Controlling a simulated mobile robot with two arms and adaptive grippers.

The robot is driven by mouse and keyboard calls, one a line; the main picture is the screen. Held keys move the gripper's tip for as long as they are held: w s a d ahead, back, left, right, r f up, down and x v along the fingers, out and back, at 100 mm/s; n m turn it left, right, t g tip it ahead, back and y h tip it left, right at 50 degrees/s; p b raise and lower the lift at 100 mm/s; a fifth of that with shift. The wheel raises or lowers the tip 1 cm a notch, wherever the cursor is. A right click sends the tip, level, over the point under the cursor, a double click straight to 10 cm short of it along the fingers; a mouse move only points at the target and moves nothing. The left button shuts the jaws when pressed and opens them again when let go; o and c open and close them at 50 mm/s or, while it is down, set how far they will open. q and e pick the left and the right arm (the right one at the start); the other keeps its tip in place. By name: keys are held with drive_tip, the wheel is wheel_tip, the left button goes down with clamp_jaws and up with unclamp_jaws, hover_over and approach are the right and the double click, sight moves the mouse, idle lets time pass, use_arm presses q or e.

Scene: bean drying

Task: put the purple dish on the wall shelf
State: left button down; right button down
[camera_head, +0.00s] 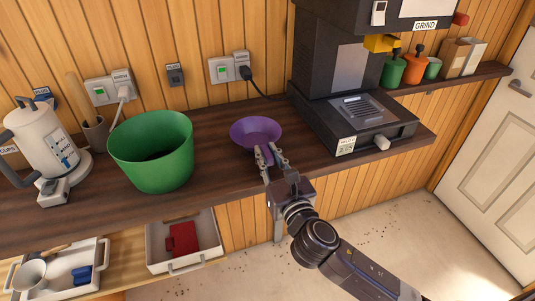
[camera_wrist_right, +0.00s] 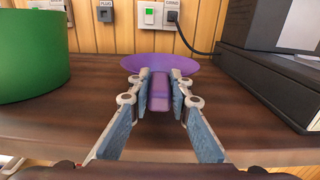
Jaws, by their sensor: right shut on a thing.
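I cannot tell whether the dish touches the counter. The wall shelf (camera_head: 440,84) is at the upper right in the head view, beside the machine. My left gripper is not in view.
A green bucket (camera_head: 150,150) stands left of the dish, and a black machine (camera_head: 350,90) stands right of it. The shelf holds a green cup (camera_head: 393,70), an orange cup (camera_head: 415,68) and boxes (camera_head: 455,56).

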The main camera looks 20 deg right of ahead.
drive_tip(key=shift+f, duration=0.1)
drive_tip(key=c, duration=1.8)
unclamp_jaws()
drive_tip(key=shift+f, duration=0.1)
drive_tip(key=shift+o, duration=0.2)
drive_tip(key=shift+r, duration=0.3)
drive_tip(key=s+b, duration=0.3)
drive_tip(key=s, duration=0.9)
drive_tip(key=shift+d, duration=0.25)
drive_tip(key=shift+f, duration=0.1)
